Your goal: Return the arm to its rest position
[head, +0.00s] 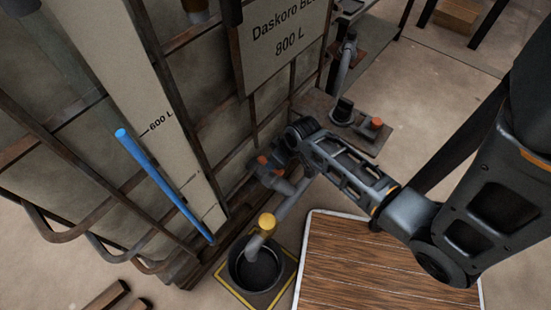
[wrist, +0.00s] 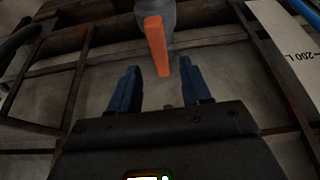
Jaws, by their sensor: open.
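My gripper (wrist: 158,72) shows in the wrist view with its two blue fingers apart. An orange valve handle (wrist: 156,45) points down toward the gap between the fingertips, with clear space on both sides of it. In the head view my arm reaches left to the tank's lower side, and its end is by the outlet valve. The orange handle there (head: 264,161) shows just left of my arm's end. My fingers are hidden in the head view. I cannot tell how far the fingertips are from the handle in depth.
A caged tank (head: 225,110) marked 800 L stands close on the left, with a blue level tube (head: 160,180). A yellow-collared spout (head: 264,228) hangs over a dark round drain (head: 257,270). A wooden platform (head: 370,265) lies below my arm. Another orange-handled valve (head: 374,124) stands beyond.

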